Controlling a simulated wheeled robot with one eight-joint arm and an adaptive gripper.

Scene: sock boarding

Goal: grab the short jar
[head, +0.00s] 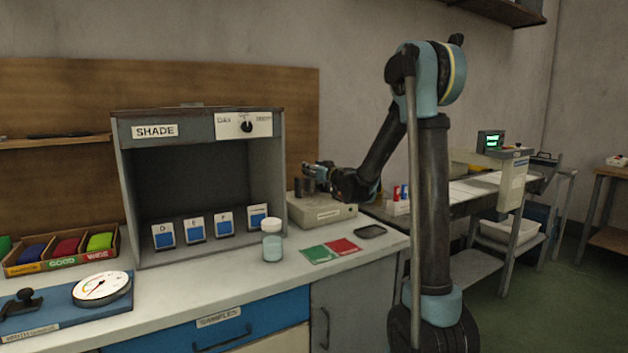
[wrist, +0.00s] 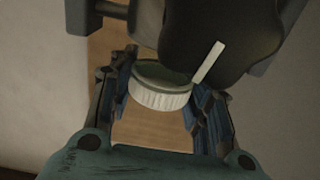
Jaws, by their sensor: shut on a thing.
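A pale jar (head: 272,246) with a white lid stands upright on the counter, in front of the shade box's right side. My gripper (head: 312,174) is up and to the right of it, apart from it, above the beige instrument. In the wrist view my gripper (wrist: 160,98) is shut on a white ribbed round piece (wrist: 158,98) with a dark green face. I cannot tell whether this piece is a jar lid or part of something else. A large black shape with a white stripe (wrist: 215,40) is close behind it and hides part of it.
The beige instrument (head: 322,212) has dark upright posts. The grey shade box (head: 128,190) holds several lettered cards. Green and red cards (head: 330,250) and a dark flat dish (head: 370,232) lie right of the jar. A dial gauge (head: 102,287) and a bin tray (head: 65,262) are left.

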